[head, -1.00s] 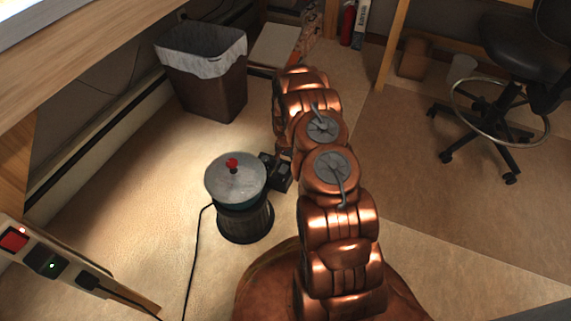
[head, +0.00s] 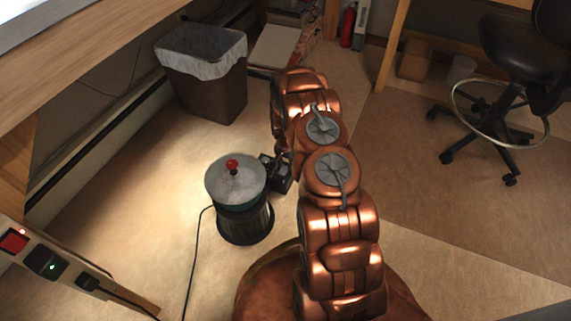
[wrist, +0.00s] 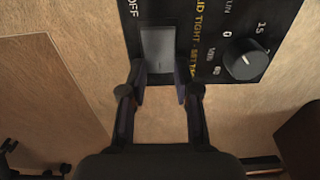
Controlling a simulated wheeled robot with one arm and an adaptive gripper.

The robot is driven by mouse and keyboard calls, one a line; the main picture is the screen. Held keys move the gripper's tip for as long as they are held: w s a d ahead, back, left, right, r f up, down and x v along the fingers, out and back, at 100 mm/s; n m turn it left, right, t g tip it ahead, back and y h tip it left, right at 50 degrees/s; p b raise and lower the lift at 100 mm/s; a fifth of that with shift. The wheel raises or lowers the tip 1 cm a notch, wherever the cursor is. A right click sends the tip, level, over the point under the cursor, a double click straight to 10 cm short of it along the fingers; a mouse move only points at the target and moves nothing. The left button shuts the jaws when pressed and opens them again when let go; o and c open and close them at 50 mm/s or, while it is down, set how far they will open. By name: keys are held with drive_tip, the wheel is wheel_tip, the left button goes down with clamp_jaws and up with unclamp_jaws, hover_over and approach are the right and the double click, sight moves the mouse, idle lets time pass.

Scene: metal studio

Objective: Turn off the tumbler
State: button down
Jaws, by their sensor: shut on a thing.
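The tumbler (head: 245,222) stands upright on the floor left of my arm in the head view, a dark drum with a pale round lid and a red knob (head: 232,164). My gripper (head: 270,168) is low at the tumbler's right side, partly hidden by my arm. The wrist view shows a black control panel (wrist: 215,62) with yellow and white lettering, a round dial (wrist: 245,60) and a grey rocker switch (wrist: 158,52) beside the word OFF. My gripper's fingers (wrist: 160,92) are closed in on either side of the switch's near end. The exact contact is hard to see.
A power strip (head: 45,262) with lit lights lies at lower left, and a cord runs from the tumbler. A lined waste bin (head: 207,90) stands behind. A wheeled chair (head: 500,100) is at right. The floor between is clear.

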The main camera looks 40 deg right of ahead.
drive_tip(key=shift+s+a+f+h, duration=0.1)
drive_tip(key=shift+s+h, duration=0.05)
drive_tip(key=shift+h, duration=0.15)
drive_tip(key=t+b, duration=0.1)
drive_tip(key=b, duration=0.2)
drive_tip(key=shift+a+h, duration=0.2)
drive_tip(key=shift+h, duration=0.2)
drive_tip(key=shift+w+b, duration=0.2)
drive_tip(key=shift+b, duration=0.45)
drive_tip(key=shift+s+a+h+b, duration=0.15)
drive_tip(key=shift+h+b, duration=0.15)
drive_tip(key=shift+b, duration=0.25)
drive_tip(key=shift+r, duration=0.2)
drive_tip(key=c, duration=0.8)
unclamp_jaws()
drive_tip(key=shift+c, duration=0.2)
drive_tip(key=shift+d, duration=0.2)
drive_tip(key=shift+r, duration=0.15)
